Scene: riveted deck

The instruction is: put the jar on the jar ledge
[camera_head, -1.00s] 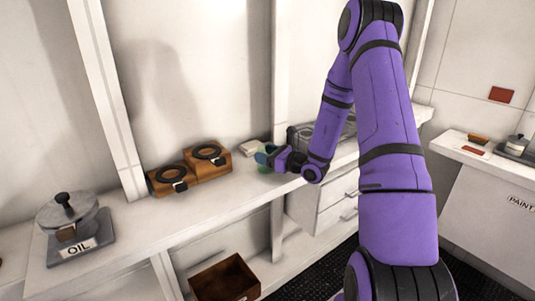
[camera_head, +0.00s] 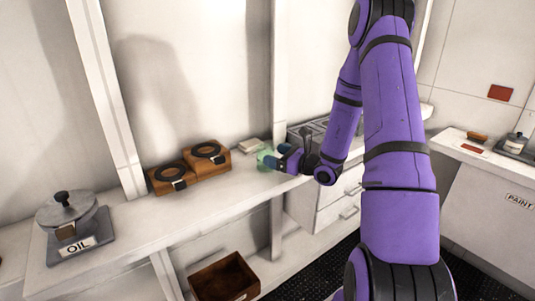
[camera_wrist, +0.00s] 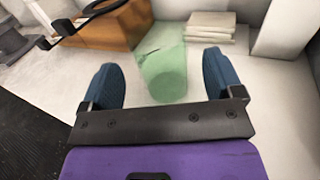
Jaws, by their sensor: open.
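A pale green jar (camera_head: 265,157) is on the white counter, left of my gripper in the head view. In the wrist view the jar (camera_wrist: 165,72) lies between my two blue fingers, with a visible gap on each side. My gripper (camera_head: 281,157) is open and low over the counter; it also shows in the wrist view (camera_wrist: 160,82). The fingers partly cover the jar in the head view. I cannot tell which surface is the jar ledge.
Wooden blocks with black rings (camera_head: 190,168) stand left of the jar. A pale stack (camera_head: 250,145) lies behind it, and a grey tray (camera_head: 305,132) stands to the right. An oil pot (camera_head: 68,215) is at far left. A wooden box (camera_head: 225,278) sits below. Counter between pot and blocks is clear.

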